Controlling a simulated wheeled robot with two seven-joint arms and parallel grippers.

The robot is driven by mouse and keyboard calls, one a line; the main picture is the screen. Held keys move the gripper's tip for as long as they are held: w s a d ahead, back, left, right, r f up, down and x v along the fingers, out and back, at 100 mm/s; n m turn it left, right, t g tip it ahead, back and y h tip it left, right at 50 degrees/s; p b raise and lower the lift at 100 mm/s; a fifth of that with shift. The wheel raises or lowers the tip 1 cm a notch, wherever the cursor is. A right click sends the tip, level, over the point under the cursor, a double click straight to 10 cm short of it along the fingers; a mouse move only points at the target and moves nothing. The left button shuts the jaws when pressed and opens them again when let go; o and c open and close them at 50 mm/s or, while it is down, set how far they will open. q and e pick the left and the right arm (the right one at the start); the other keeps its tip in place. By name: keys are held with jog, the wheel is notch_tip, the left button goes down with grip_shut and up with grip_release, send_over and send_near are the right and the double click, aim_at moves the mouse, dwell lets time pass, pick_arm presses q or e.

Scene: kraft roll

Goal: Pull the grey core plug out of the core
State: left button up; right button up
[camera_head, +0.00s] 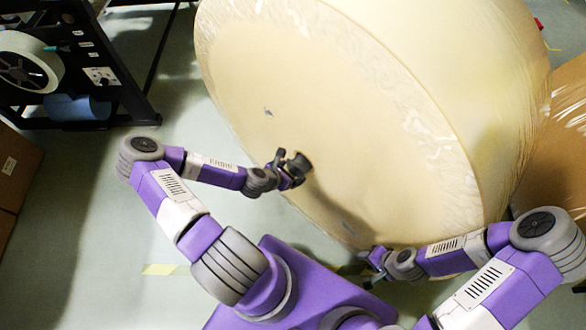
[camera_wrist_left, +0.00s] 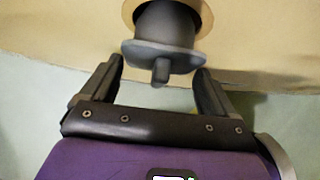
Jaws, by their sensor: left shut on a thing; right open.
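The grey core plug (camera_head: 299,161) is at the core in the flat end of the big cream kraft roll (camera_head: 340,110). In the left wrist view the plug (camera_wrist_left: 165,52) has a round body, a wider flange and a short tab. Its body stands out from the dark core opening (camera_wrist_left: 198,12), with its inner end hidden. My left gripper (camera_head: 290,168) is shut on the plug; in the wrist view its fingers (camera_wrist_left: 160,68) lie on either side of the flange. My right gripper (camera_head: 369,264) is open and empty, low near the roll's bottom edge.
A black machine frame (camera_head: 105,75) with a white reel (camera_head: 28,62) stands at the far left. A brown box (camera_head: 15,165) is below it. A wrapped brown carton (camera_head: 560,150) stands right of the roll.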

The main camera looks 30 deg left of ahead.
pick_arm(q)
jog(key=s+a+p, duration=0.1)
jog(key=s+a, duration=0.1)
jog(key=s, duration=0.7)
dwell(1.0)
